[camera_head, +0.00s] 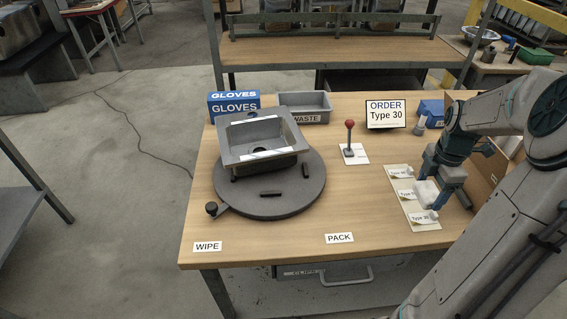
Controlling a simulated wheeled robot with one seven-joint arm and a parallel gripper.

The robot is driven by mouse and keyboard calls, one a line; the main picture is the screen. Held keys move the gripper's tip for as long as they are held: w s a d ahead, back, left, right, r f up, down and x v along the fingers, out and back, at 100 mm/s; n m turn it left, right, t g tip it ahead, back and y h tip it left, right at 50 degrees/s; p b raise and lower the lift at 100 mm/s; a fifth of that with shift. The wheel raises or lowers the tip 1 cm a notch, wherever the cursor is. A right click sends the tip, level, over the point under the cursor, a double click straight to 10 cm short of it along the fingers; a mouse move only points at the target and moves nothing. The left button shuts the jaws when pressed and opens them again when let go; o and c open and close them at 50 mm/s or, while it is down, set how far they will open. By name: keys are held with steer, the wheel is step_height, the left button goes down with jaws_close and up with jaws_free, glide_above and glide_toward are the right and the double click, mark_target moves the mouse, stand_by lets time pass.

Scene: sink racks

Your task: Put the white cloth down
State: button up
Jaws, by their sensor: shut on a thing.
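The white cloth (427,191) is a small pale bundle between the fingers of my gripper (440,186). My gripper is shut on it, low over the right part of the wooden table. Cloth and fingers overlap the right edge of a cream board (408,208) in the picture. I cannot tell whether the cloth touches the board or the table. My fingers and wrist hide part of the cloth.
The board carries several small labelled white pieces. A grey sink (262,141) sits on a dark round turntable (233,195). A red-knobbed lever (349,138), an order sign (385,114), a waste bin (305,107) and a gloves box (233,106) stand behind.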

mark_target(425, 200)
steer(key=shift+s+a, duration=0.1)
stand_by(0.6)
steer(key=shift+s+a+f+b, duration=0.2)
steer(key=shift+s+a+b, duration=0.15)
steer(key=shift+s+a, duration=0.2)
steer(key=shift+s+a+r, duration=0.3)
steer(key=shift+s+a, duration=0.2)
steer(key=shift+s, duration=0.35)
steer(key=shift+w+a, duration=0.1)
steer(key=w+a+f, duration=0.4)
steer(key=w+a, duration=0.1)
steer(key=w+a+f, duration=0.2)
steer(key=w+f, duration=0.1)
steer(key=shift+w+a, duration=0.1)
steer(key=shift+a, duration=0.25)
steer(key=shift+f, duration=2)
